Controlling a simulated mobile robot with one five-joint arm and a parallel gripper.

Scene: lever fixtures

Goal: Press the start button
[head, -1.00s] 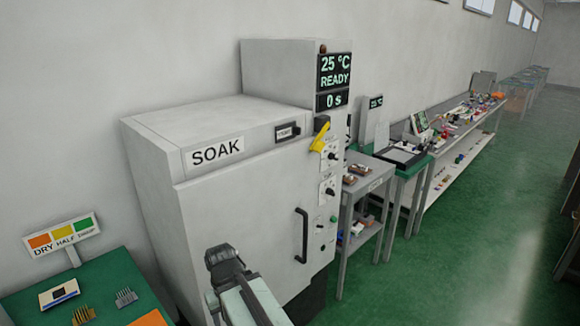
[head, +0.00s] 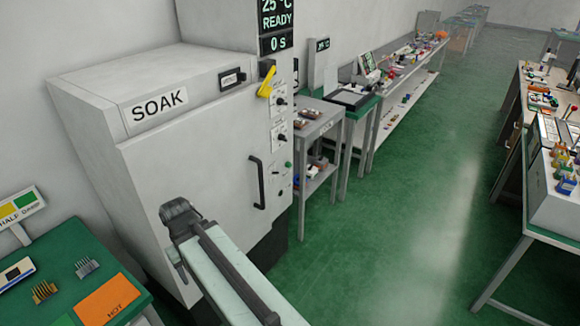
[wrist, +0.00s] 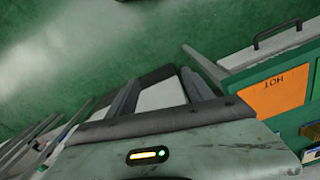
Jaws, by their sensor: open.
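The start button is most likely the small green button (head: 288,164) low on the control panel at the right edge of the SOAK oven's front (head: 190,140). A label on it is too small to read. In the head view my arm crosses the lower middle, in front of the oven, and the fingers cannot be made out. The button is not in the wrist view.
A yellow lever (head: 266,82) and knobs sit above the button. A black door handle (head: 257,182) is left of it. A green table with an orange HOT card (head: 108,300) stands at lower left. A grey cart (head: 322,125) stands right of the oven. Floor (head: 390,235) is clear rightward.

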